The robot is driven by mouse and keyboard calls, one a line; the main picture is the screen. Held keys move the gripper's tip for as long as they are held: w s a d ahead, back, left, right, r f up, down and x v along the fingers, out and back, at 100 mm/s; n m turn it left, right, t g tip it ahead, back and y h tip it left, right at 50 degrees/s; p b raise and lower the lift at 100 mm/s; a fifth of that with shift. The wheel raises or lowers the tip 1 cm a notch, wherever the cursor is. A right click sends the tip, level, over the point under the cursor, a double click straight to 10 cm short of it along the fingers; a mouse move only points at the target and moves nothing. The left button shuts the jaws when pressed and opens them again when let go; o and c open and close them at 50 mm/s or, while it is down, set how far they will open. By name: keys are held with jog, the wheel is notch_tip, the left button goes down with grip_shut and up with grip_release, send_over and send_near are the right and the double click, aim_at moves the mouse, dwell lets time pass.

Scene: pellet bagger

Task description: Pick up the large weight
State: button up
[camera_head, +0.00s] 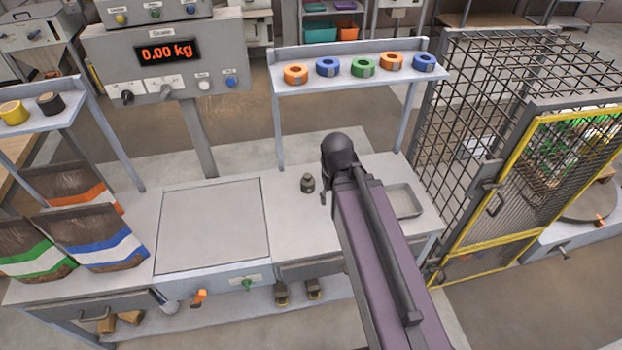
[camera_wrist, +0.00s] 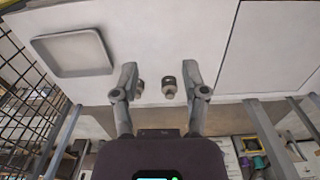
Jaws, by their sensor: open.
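Two dark metal weights with knobs stand on the bench top. In the wrist view, one weight (camera_wrist: 168,87) shows between my fingers and looks the bigger of the two. The smaller-looking weight (camera_wrist: 140,87) is close beside my left finger, partly covered by it. In the head view, one weight (camera_head: 307,183) stands between the scale plate and my arm; my arm hides the other. My gripper (camera_wrist: 159,68) is open and empty, its fingers spread above the bench. In the head view my arm covers most of it.
The square scale plate (camera_head: 212,228) lies left of the weights, and a shallow tray (camera_head: 404,201) lies to the right. A shelf with tape rolls (camera_head: 345,68) stands behind. A mesh cage (camera_head: 470,120) bounds the right. Pellet bags (camera_head: 95,238) stand at left.

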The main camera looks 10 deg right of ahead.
jog(key=shift+w+a, duration=0.15)
jog(key=shift+a, duration=0.3)
jog(key=o, duration=0.4)
jog(key=shift+o, duration=1)
jog(key=shift+w+a+f, duration=0.1)
jog(key=shift+w, duration=0.15)
jog(key=n+b, duration=0.2)
jog(key=b, duration=1)
send_near(308, 175)
jog(key=shift+w, duration=0.2)
jog(key=shift+f, duration=0.1)
notch_tip(308, 175, down, 8)
jog(key=b, duration=0.8)
jog(key=shift+f, duration=0.2)
jog(key=shift+f+b, duration=0.15)
jog(key=shift+b, duration=0.2)
